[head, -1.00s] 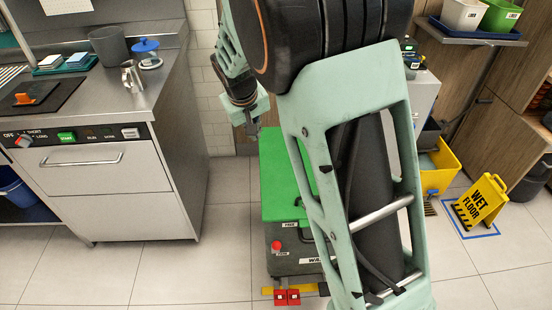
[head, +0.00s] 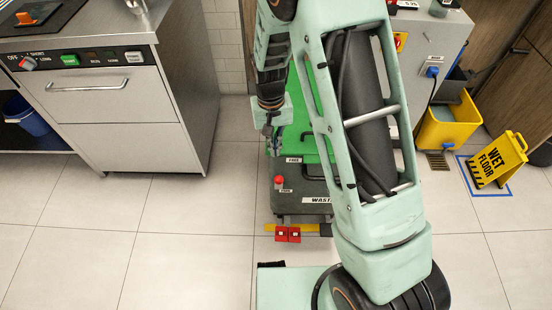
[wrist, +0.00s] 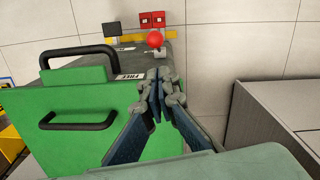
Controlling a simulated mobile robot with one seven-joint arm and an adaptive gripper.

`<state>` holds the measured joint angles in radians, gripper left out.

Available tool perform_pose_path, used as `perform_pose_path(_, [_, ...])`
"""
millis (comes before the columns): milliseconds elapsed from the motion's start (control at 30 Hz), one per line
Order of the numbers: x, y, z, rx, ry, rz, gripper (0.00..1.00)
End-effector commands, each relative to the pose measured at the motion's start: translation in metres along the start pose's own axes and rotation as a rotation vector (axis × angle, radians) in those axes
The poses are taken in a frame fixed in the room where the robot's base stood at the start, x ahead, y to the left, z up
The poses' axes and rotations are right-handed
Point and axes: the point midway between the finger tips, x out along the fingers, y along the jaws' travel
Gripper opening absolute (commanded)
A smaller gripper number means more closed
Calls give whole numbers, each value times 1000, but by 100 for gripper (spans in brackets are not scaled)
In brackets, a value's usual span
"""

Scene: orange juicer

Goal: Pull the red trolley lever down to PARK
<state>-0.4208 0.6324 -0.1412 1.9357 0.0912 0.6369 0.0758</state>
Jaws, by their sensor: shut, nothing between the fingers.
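The lever's red knob (head: 279,181) stands up from the dark top edge of the waste trolley (head: 312,215), beside a small white label. In the wrist view the red knob (wrist: 155,40) sits on a short stem just beyond my fingertips. A label reading FREE (wrist: 130,77) lies on the near side of the knob. My gripper (head: 272,141) is shut and empty, above the trolley's green lid (head: 305,120). In the wrist view its fingertips (wrist: 160,78) point toward the knob, with a gap between them. My arm hides part of the trolley.
Two red pedals (head: 287,234) on a yellow strip sit at the trolley's front foot. Black handles (wrist: 78,120) stand out from the green trolley parts. A steel counter unit (head: 120,110) is at left. A yellow bucket (head: 448,125) and wet-floor sign (head: 497,160) are at right. Floor at front left is clear.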

Motion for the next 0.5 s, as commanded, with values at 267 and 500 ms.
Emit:
perform_pose_path(267, [51,0,1,0,-3,1,0])
perform_pose_path(500, [85,0,0,1,-1,0,0])
